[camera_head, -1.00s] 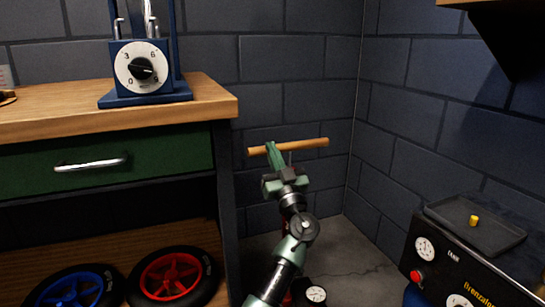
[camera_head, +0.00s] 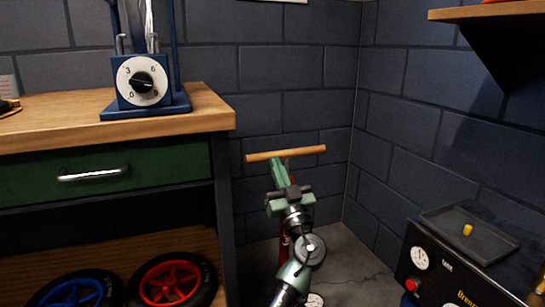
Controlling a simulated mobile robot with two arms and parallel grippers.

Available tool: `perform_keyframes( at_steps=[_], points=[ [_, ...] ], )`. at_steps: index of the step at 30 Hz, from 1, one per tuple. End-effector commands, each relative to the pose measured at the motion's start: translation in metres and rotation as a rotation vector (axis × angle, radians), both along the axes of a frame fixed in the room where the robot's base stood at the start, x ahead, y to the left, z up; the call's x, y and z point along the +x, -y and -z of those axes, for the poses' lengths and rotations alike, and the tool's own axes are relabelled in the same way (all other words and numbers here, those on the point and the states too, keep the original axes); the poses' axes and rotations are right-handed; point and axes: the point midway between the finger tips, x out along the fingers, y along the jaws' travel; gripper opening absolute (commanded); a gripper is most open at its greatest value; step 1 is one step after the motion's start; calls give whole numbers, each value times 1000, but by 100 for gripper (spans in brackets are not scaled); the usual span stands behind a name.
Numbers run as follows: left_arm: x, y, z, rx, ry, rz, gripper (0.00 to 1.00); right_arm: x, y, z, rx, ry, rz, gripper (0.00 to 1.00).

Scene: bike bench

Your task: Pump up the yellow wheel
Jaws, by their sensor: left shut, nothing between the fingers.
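A floor pump with a wooden T-handle (camera_head: 305,151) and a red body (camera_head: 284,246) stands in the corner beside the bench. My left gripper (camera_head: 275,164), pale green, is shut and empty. Its tip shows just below the left half of the handle; I cannot tell whether it touches the pump. My arm hides much of the pump, and only part of its gauge (camera_head: 315,300) shows at the bottom edge. No yellow wheel is in view. My right gripper is not in view.
A wooden bench (camera_head: 215,112) with a green drawer (camera_head: 150,178) and a blue dial stand (camera_head: 145,85) is at left. A blue wheel (camera_head: 75,292) and a red wheel (camera_head: 170,282) lie beneath. A black compressor panel (camera_head: 430,280) with a tray (camera_head: 490,243) and small yellow piece (camera_head: 467,230) is at right.

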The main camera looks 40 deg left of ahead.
Motion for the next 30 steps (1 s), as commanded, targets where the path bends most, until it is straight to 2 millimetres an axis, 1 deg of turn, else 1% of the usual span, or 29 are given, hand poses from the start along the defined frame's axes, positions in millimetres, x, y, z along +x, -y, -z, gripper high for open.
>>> perform_keyframes(
  at_steps=[1,4,7,11,17,20,22,23,24,26,27,28,29,30],
  points=[
    [-4,9,5,0,-1,2,0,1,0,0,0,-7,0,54],
    [-10,21,12,1,0,1,0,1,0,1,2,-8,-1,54],
    [-15,29,17,2,1,1,0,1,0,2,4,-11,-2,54],
    [-17,34,19,2,5,1,0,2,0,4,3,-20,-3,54],
    [-17,35,20,2,-1,7,0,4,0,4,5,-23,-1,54],
    [-6,47,27,-2,-58,78,0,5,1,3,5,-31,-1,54],
    [9,70,37,0,-137,194,0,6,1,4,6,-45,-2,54],
    [16,84,43,5,-177,262,0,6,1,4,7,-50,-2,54],
    [24,107,49,17,-227,363,0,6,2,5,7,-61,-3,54],
    [31,150,57,48,-287,529,0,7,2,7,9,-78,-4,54],
    [30,181,59,76,-312,643,0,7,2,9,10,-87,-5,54],
    [27,204,60,98,-319,727,0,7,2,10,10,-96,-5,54],
    [22,227,59,123,-321,806,0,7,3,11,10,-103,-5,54],
    [12,256,55,157,-309,907,0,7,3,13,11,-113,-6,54]
  ],
)
